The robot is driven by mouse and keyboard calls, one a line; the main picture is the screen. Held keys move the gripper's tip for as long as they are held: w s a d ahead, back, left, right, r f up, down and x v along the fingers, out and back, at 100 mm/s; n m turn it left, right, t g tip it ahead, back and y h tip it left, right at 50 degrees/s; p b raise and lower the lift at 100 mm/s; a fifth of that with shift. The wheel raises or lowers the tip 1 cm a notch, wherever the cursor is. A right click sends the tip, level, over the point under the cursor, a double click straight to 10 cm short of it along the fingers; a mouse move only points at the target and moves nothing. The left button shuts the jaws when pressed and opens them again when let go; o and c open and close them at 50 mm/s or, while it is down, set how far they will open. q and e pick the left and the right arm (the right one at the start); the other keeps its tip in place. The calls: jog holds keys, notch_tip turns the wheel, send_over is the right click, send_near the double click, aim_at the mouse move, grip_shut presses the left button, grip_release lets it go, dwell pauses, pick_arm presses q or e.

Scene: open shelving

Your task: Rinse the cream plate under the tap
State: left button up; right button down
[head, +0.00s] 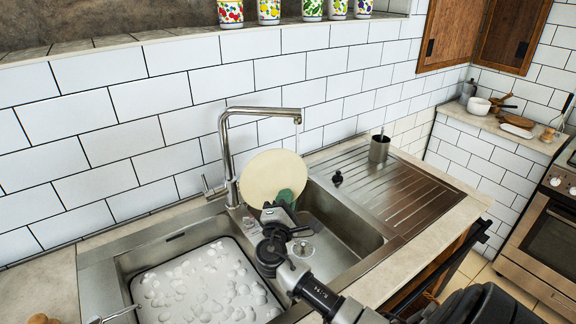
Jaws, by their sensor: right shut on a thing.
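The cream plate (268,176) stands nearly upright over the right sink basin (335,220), its flat face towards me. My right gripper (280,207) is shut on the plate's lower edge. A small green patch shows at the grip; I cannot tell what it is. The steel tap (229,155) rises behind the sink, left of the plate. Its spout end (297,119) hangs just above the plate's upper right edge in the picture. I cannot tell whether water is running. My left gripper is not in view.
The left basin (127,268) holds whitish water with foam patches. A ridged drainboard (395,190) with a steel cup (379,149) and a small dark object (337,178) lies to the right. White tiled wall stands close behind the tap. An oven (545,215) stands far right.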

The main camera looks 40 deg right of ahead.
jog(key=shift+r, duration=0.1)
dwell(0.4)
jog(key=shift+s+a+r+p, duration=0.1)
jog(key=shift+a+r+p, duration=0.2)
jog(key=shift+r+p, duration=0.05)
jog(key=a+r+p, duration=0.1)
jog(key=s+a+r, duration=0.1)
jog(key=a+r+p, duration=0.1)
jog(key=a, duration=0.1)
jog(key=shift+s+r+p, duration=0.15)
jog(key=shift+s+p, duration=0.1)
jog(key=shift+p, duration=0.1)
dwell(0.4)
